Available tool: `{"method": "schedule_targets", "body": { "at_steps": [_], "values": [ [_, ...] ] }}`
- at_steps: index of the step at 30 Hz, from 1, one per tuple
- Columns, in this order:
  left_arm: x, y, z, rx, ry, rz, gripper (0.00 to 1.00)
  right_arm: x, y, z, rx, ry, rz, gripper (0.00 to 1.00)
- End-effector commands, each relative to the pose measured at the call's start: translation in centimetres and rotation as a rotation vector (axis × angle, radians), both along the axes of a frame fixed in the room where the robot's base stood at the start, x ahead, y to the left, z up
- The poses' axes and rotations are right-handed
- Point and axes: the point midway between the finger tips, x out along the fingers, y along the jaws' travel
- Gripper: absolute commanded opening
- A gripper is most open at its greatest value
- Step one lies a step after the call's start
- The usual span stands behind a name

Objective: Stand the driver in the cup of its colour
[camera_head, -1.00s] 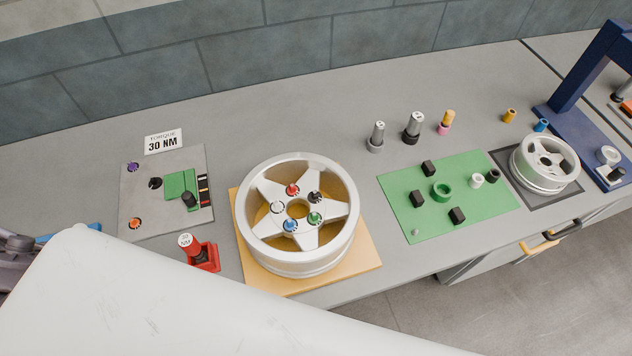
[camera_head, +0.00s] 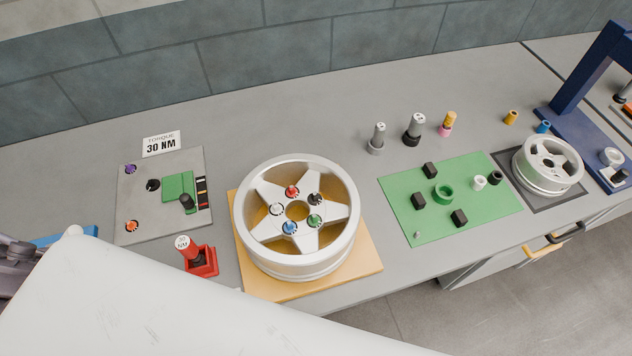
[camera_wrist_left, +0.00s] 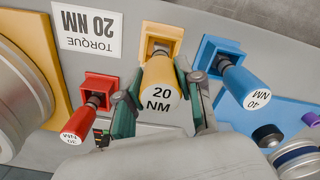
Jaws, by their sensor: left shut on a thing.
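In the left wrist view, my left gripper (camera_wrist_left: 161,78) is shut on a yellow driver (camera_wrist_left: 161,95) marked 20 NM. The driver's top faces the camera, and its far end points at the yellow square cup (camera_wrist_left: 162,31). The handle and fingers cover part of the cup, so I cannot tell how deep the tip sits. A red driver (camera_wrist_left: 83,122) stands tilted in the red cup (camera_wrist_left: 99,88), and a blue driver (camera_wrist_left: 245,85) in the blue cup (camera_wrist_left: 218,47). The red driver (camera_head: 188,247) in its red cup (camera_head: 204,262) also shows in the head view. My right gripper is not in view.
A wheel (camera_head: 345,232) on a yellow board stands right of the red cup. A grey plate (camera_head: 140,220) and a 30 NM card (camera_head: 161,143) lie left. A 20 NM card (camera_wrist_left: 89,30) is beside the yellow cup. A green mat (camera_head: 400,185) with small parts lies right.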

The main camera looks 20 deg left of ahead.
Motion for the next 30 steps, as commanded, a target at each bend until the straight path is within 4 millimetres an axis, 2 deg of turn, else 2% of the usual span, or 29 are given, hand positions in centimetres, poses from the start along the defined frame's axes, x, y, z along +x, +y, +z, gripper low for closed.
{"method": "schedule_targets", "body": {
  "at_steps": [30],
  "values": [
    [0.0,0.0,-2.2,0.0,0.0,-0.001,0.0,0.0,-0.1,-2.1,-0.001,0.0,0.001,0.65]
  ]
}}
